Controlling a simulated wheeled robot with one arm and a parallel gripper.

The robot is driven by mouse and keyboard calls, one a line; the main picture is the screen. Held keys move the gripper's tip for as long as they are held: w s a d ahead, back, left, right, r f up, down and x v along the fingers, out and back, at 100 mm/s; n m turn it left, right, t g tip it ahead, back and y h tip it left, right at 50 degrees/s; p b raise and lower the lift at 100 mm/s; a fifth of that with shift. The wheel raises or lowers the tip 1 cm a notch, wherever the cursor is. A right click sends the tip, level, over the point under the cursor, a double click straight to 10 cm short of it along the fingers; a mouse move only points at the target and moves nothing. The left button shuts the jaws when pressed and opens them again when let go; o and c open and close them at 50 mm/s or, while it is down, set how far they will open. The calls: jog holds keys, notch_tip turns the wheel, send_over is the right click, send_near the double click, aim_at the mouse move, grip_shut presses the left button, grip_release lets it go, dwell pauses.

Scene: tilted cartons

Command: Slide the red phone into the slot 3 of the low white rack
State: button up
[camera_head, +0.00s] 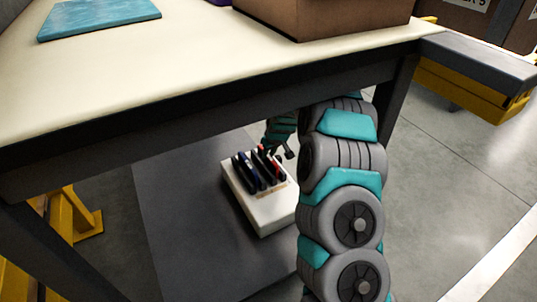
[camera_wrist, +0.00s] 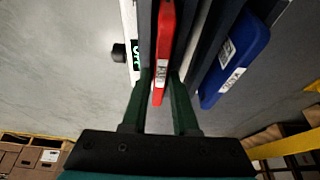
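The low white rack (camera_head: 265,213) stands on a grey surface under the table, with dark upright dividers. The red phone (camera_wrist: 165,40) is on edge between my gripper's two green fingers (camera_wrist: 160,85) in the wrist view, and the fingers appear closed on its near end. Dark dividers flank its far part; I cannot tell which slot it lines up with or how deep it is. In the head view my gripper (camera_head: 285,149) is at the rack's far right side, partly hidden by my arm. A blue phone (camera_wrist: 236,65) with a white label is to the right.
A dark item with a green-and-white label (camera_wrist: 134,50) is left of the red phone. The table top (camera_head: 200,62) and its dark front beam (camera_head: 200,120) overhang the rack. A brown carton (camera_head: 325,18) and a teal flat item (camera_head: 98,17) lie on the table.

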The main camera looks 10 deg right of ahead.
jog(key=o, duration=0.3)
jog(key=shift+o, duration=0.2)
